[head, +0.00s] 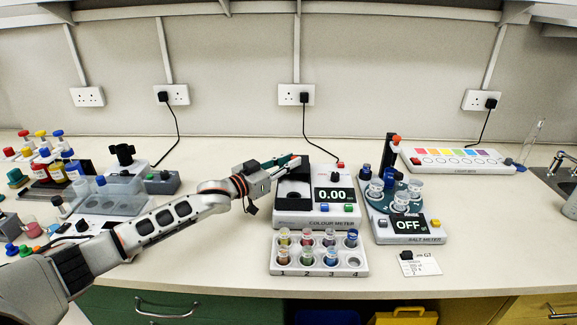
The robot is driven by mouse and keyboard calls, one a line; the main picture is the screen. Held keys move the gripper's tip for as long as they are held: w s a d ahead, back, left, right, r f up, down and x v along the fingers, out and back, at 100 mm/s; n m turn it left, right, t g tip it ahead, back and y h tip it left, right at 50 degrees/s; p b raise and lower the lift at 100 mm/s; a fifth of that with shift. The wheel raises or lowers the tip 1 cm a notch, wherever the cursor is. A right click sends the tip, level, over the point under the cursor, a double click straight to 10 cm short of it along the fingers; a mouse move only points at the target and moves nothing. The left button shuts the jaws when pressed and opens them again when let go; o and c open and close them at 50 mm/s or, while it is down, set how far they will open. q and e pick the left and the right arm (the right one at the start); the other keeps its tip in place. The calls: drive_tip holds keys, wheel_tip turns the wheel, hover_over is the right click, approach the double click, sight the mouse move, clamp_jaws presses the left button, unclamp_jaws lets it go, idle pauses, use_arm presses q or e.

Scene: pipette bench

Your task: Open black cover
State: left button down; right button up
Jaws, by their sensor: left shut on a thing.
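The colour meter (322,219) stands on the bench right of centre, its display reading 0.00. My right gripper is not in view.
A rack of numbered vials (318,263) stands in front of the meter. The salt meter (409,226) with its turntable is close on the right. Bottles and a grey-blue box crowd the left. A light box (457,161) lies at the back right. The front right bench is mostly clear.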

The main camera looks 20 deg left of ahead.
use_arm(q)
drive_tip(key=c, duration=1.9)
unclamp_jaws()
drive_tip(key=v, duration=1.2)
drive_tip(key=shift+s, duration=0.1)
